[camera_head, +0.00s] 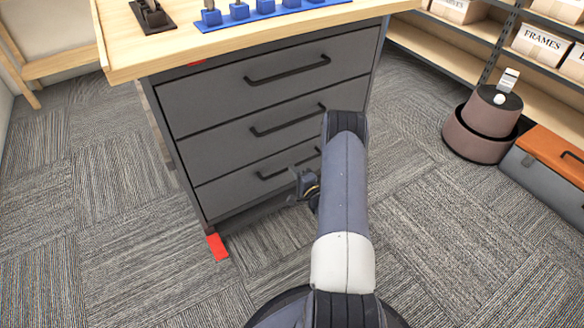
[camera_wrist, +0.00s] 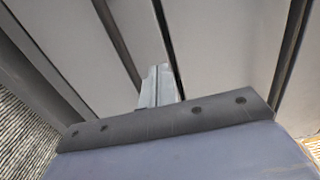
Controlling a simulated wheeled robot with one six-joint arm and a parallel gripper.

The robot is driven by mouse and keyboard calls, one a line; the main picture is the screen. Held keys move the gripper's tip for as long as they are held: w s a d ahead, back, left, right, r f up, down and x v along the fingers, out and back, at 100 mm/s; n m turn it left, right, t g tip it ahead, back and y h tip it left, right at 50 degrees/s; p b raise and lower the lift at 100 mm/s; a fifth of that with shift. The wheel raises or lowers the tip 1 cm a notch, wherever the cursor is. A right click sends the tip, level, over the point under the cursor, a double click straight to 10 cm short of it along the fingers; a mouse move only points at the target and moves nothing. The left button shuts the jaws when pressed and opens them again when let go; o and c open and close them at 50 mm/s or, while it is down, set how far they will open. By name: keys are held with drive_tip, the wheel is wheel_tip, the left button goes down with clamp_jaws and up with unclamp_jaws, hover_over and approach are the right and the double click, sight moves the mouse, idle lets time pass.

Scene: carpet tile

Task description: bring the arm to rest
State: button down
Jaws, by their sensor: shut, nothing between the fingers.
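My arm reaches out over the carpet in front of a grey drawer cabinet (camera_head: 280,95), which has three dark handles. My gripper (camera_wrist: 158,85) shows in the wrist view as two pale fingers together, with nothing between them. It points toward the grey drawer fronts in that view. In the head view the arm link hides most of the gripper; only a small dark part of the wrist shows to its left, low in front of the cabinet. Whether the fingers touch the cabinet cannot be told.
A wooden top (camera_head: 130,55) on the cabinet carries a blue rack (camera_head: 265,14) and a dark holder (camera_head: 152,16). Shelves with labelled boxes (camera_head: 541,43), a round brownish robot-like object (camera_head: 482,128) and an orange-lidded box (camera_head: 553,155) stand at right. Carpet at left is clear.

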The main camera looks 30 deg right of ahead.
drive_tip(key=s+p, duration=0.1)
drive_tip(key=s, duration=0.7)
drive_tip(key=shift+s, duration=0.15)
drive_tip(key=shift+d, duration=0.1)
